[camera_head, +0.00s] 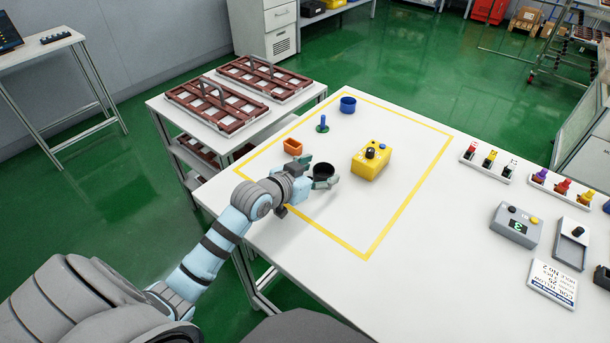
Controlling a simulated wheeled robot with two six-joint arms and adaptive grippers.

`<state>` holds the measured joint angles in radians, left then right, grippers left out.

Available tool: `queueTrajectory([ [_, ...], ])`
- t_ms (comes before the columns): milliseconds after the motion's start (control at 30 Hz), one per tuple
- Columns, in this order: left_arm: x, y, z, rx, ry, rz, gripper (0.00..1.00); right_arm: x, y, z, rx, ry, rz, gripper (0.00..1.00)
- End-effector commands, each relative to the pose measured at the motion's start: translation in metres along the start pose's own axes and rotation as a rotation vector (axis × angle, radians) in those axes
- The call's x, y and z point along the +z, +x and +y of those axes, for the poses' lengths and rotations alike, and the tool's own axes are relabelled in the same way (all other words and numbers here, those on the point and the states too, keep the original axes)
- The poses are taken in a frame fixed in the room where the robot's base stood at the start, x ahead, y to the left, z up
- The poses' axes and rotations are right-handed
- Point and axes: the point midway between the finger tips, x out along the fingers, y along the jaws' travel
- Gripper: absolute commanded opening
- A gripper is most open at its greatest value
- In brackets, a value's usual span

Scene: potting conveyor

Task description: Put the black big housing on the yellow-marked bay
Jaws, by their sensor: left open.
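The black big housing (323,170) looks like a short, round, open-topped black cup. It is near the left-middle of the white table, inside the yellow outline. My left gripper (319,173) is open with its fingers around the housing's sides. The fingers hide part of the housing, and I cannot tell whether they touch it or whether its base rests on the table. The yellow-marked bay (411,200) is a large yellow-lined rectangle on the tabletop. My right gripper is not in view.
A grey box (515,226) and several coloured parts in racks stand right. The bay's front right is clear.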

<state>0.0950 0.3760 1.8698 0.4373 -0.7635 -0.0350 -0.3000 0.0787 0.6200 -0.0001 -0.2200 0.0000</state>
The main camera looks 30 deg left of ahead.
Motion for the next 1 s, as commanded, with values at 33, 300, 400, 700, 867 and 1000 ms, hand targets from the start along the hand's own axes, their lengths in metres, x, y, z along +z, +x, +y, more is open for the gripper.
queueTrajectory([
  [33, -0.003, -0.014, -0.001, -0.001, 0.005, -0.002, 0.64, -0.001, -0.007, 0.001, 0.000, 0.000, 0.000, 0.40],
  [300, -0.002, -0.081, -0.001, 0.000, 0.005, -0.004, 0.64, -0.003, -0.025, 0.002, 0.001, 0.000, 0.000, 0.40],
  [400, -0.002, -0.090, 0.000, 0.002, 0.002, -0.001, 0.64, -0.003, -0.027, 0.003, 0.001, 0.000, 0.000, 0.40],
  [700, -0.001, -0.091, 0.000, 0.001, 0.000, 0.000, 0.64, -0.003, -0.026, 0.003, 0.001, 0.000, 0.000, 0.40],
  [867, -0.001, -0.091, 0.000, 0.001, 0.000, 0.000, 0.64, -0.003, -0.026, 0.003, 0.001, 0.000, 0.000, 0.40],
  [1000, -0.001, -0.091, 0.000, 0.001, 0.000, 0.000, 0.64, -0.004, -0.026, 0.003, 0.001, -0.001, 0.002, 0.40],
])
